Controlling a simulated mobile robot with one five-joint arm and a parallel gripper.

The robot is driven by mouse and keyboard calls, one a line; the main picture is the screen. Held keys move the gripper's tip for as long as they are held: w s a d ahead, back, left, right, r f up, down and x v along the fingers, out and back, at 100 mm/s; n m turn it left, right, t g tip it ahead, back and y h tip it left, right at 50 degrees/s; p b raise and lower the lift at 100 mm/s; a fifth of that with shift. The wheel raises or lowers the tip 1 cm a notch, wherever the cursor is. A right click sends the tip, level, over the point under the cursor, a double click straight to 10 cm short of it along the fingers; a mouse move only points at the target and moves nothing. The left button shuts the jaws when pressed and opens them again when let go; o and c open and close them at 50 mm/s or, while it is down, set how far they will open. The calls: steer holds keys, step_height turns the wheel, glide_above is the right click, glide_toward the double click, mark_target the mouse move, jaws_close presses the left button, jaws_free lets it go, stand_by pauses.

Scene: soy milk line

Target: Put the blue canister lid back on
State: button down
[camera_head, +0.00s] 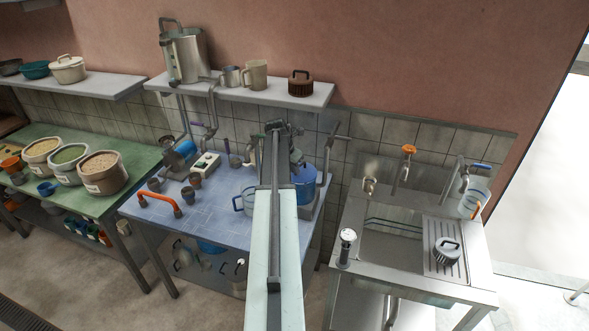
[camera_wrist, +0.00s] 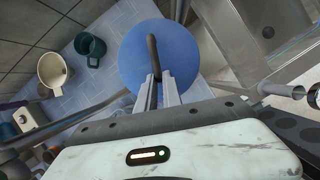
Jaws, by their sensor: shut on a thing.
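The blue lid (camera_wrist: 185,50) fills the upper middle of the wrist view, a round disc with a dark bar handle (camera_wrist: 152,50). My gripper (camera_wrist: 155,80) is shut on that handle. In the head view, my gripper (camera_head: 279,127) is over the back right of the blue table, and my arm hides much of what is there. The blue canister (camera_head: 305,185) stands just right of my arm at the table's right end. The lid hides whatever is beneath it in the wrist view, so I cannot tell whether it touches the canister.
A clear jug (camera_head: 241,203) stands left of my arm on the blue table (camera_head: 222,228). A wall shelf (camera_head: 235,92) with a steel pitcher (camera_head: 187,57) and mugs hangs behind. A steel sink (camera_head: 390,243) stands right, past a floor gap.

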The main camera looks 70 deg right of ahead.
steer(key=shift+f, duration=0.25)
steer(key=c, duration=1.4)
jaws_free()
steer(key=shift+c, duration=0.2)
steer(key=s+p+v, duration=0.1)
steer(key=p+v, duration=0.6)
steer(key=shift+w+r, duration=0.45)
steer(key=shift+w, duration=0.05)
steer(key=shift+a, duration=0.1)
